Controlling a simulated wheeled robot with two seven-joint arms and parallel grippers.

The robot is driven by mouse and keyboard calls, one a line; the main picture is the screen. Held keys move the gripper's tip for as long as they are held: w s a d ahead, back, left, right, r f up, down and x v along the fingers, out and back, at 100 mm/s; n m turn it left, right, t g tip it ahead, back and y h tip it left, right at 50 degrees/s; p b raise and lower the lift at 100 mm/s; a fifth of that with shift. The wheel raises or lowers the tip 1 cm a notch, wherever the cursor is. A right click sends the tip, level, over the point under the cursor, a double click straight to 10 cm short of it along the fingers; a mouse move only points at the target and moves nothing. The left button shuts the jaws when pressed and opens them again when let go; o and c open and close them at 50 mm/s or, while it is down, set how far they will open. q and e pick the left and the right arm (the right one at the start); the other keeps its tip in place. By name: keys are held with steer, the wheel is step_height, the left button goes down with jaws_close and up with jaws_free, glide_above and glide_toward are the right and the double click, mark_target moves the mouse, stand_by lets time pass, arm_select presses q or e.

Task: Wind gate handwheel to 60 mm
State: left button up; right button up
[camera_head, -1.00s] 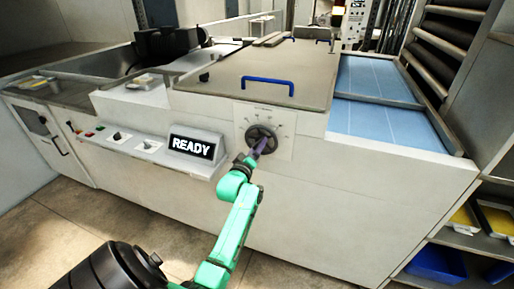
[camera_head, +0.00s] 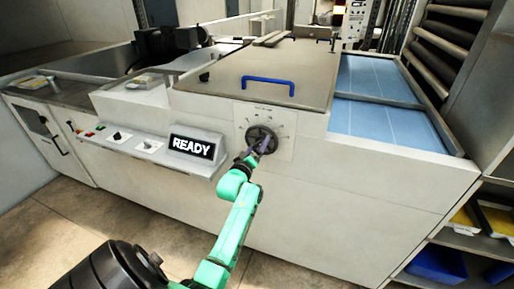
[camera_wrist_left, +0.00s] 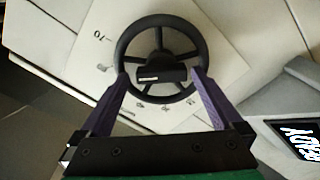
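The gate handwheel (camera_head: 260,137) is a dark spoked wheel on a pale scale plate (camera_head: 284,142) on the machine's front. In the left wrist view the handwheel (camera_wrist_left: 160,25) fills the top middle, with a dark bar across its hub. A scale mark like "70" shows beside it; other marks are too small or blurred to read. My left gripper (camera_head: 262,148) is at the wheel. In the left wrist view its purple fingers (camera_wrist_left: 158,73) stand apart, one on each side of the hub bar, overlapping the rim. I cannot tell whether they touch it. My right gripper is out of view.
A display (camera_head: 192,147) reading "READY" sits left of the wheel, by a small control panel (camera_head: 118,138). A blue handle (camera_head: 267,84) is on the cover above. Shelves with bins (camera_head: 437,263) stand at the right. The floor in front is clear.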

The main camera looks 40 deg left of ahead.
arm_select(q)
steer(key=shift+s+d+f, duration=0.15)
steer(key=shift+s+d, duration=0.05)
steer(key=shift+s, duration=0.15)
steer(key=b+v, duration=0.2)
steer(key=v, duration=1.1)
steer(key=shift+s+r, duration=0.2)
steer(key=shift+s, duration=0.2)
